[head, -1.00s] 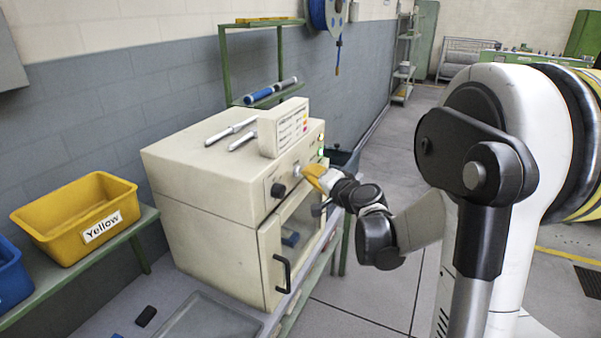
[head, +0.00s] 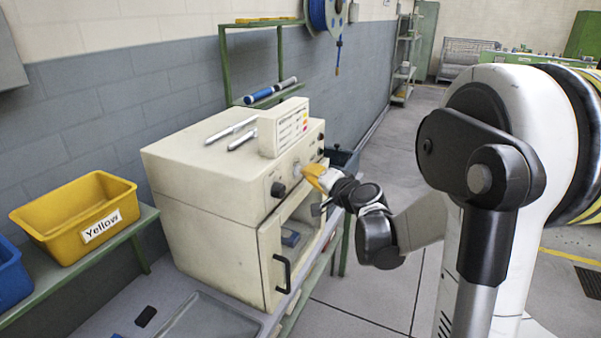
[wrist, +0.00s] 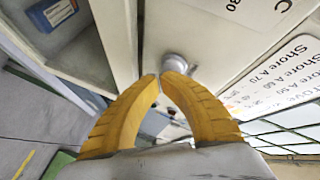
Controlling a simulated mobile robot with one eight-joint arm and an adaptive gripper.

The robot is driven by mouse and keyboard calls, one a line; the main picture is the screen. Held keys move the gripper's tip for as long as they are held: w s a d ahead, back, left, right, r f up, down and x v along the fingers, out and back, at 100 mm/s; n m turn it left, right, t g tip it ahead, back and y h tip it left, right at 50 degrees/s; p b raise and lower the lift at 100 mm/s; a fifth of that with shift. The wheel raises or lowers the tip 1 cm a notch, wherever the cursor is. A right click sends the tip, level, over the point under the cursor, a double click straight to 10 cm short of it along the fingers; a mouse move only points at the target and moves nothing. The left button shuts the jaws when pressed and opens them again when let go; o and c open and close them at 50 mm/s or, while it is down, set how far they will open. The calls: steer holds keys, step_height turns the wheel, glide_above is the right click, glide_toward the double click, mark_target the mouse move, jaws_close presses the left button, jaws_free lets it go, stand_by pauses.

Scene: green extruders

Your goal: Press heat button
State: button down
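The cream oven (head: 205,190) stands on the bench, with several round controls on its front. A round grey button (wrist: 175,62) shows on the cream front in the wrist view, just beyond my fingertips. It also shows in the head view (head: 297,170). My gripper (wrist: 159,76) has yellow fingers with their tips together and nothing between them. In the head view my gripper (head: 312,174) is at the upper front of the oven. I cannot tell whether the tips touch the button. A black knob (head: 278,189) sits left of it.
A yellow bin (head: 75,215) stands left. Floor at right is clear.

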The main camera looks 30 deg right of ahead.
steer(key=s+d, duration=0.3)
steer(key=s, duration=0.1)
steer(key=shift+s+d, duration=0.35)
stand_by(2.2)
